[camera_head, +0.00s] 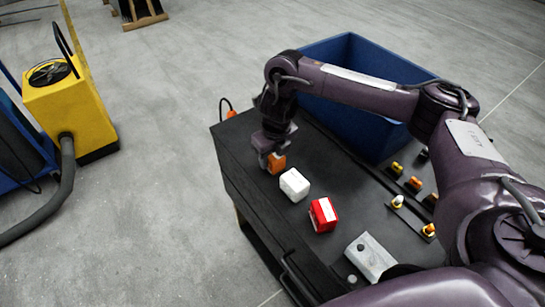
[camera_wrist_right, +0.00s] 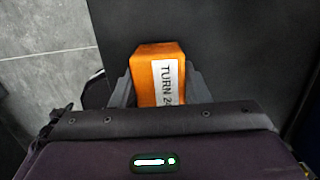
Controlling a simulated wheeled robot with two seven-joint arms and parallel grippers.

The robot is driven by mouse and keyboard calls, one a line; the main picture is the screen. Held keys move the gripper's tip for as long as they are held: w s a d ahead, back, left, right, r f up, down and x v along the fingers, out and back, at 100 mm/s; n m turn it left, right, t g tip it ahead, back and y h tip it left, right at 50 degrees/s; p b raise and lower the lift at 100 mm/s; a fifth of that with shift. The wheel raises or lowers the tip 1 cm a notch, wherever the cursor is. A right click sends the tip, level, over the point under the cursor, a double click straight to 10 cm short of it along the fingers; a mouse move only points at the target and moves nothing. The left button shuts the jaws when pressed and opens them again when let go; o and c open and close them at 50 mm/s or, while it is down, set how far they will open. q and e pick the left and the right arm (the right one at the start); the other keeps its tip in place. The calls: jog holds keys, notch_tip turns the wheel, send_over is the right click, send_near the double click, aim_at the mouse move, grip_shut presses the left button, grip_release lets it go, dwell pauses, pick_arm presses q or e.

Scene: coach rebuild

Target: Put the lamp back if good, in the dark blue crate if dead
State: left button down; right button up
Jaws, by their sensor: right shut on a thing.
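My right gripper (camera_head: 271,158) is shut on an orange block-shaped lamp (camera_head: 277,164) at the left edge of the black bench top. In the right wrist view the orange lamp (camera_wrist_right: 158,72) sits between both fingers, with a white label reading "TURN 2" and the rest cut off. I cannot tell whether it touches the bench. A white lamp block (camera_head: 294,185) and a red-and-white one (camera_head: 323,215) stand nearer me in the same row. The dark blue crate (camera_head: 335,52) is at the back right, partly hidden by my right arm. My left gripper is out of view.
Several small yellow and orange bulbs (camera_head: 398,201) sit on dark strips at the bench's right. A grey metal block (camera_head: 371,256) lies at the front. A small orange piece with a cable (camera_head: 231,114) is at the back-left corner. A yellow machine (camera_head: 69,109) stands on the floor.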

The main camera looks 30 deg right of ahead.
aim_at(276, 156)
jog(key=shift+f, duration=0.1)
jog(key=o, duration=1)
jog(key=shift+r, duration=0.65)
jog(key=r+p, duration=0.1)
jog(key=r, duration=0.2)
jog(key=s+r+p, duration=0.1)
jog(key=r, duration=0.3)
jog(key=r+p, duration=0.2)
jog(key=r, duration=0.2)
jog(key=shift+s, duration=0.25)
